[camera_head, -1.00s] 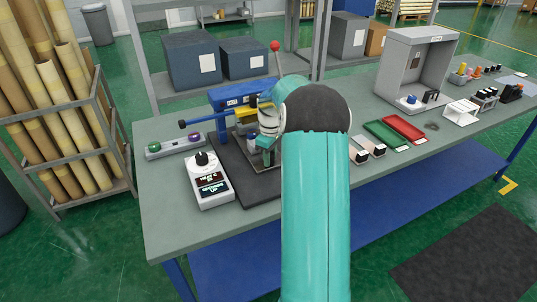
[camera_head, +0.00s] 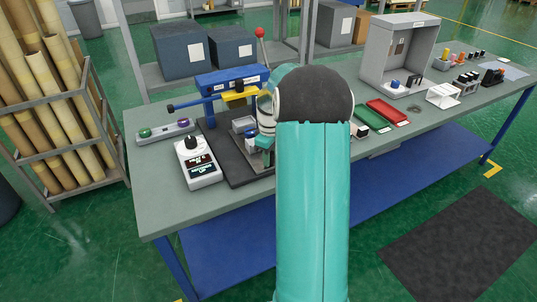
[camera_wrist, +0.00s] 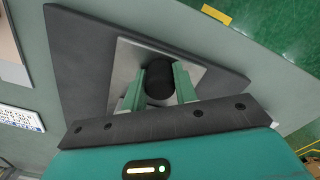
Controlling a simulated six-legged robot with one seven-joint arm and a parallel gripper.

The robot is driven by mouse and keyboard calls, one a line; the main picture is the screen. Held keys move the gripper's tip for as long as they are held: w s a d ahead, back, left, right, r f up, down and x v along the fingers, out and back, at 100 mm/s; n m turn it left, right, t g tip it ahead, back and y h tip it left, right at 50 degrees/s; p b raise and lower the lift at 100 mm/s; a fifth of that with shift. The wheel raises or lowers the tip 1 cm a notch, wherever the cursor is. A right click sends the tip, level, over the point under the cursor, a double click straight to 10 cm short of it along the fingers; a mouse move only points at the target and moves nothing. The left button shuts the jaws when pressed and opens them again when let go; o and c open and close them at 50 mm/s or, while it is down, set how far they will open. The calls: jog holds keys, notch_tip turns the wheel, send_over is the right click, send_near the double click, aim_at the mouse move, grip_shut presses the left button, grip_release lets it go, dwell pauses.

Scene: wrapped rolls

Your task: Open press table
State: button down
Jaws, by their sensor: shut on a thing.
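The press (camera_head: 232,80) is blue with a yellow part and a red-ball lever, and stands on a dark base mat (camera_head: 222,150) at the left of the bench. Below its head is a small grey fixture (camera_head: 243,124), partly hidden by my arm; I cannot tell how far the press table is out. My gripper (camera_head: 262,142) is low in front of the press, mostly hidden by my arm. In the wrist view my gripper (camera_wrist: 160,84) has its green fingers shut on a black round knob (camera_wrist: 158,80), above a pale metal plate (camera_wrist: 127,72).
A white control box with a dial (camera_head: 199,164) and a button box (camera_head: 165,132) stand left of the press. Green (camera_head: 362,127) and red (camera_head: 390,112) trays and a grey booth (camera_head: 400,50) are to the right. The bench's (camera_head: 165,190) front left is clear.

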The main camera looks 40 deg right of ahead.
jog(key=shift+w, duration=0.15)
jog(key=c, duration=1.1)
grip_release()
notch_tip(320, 180, up, 14)
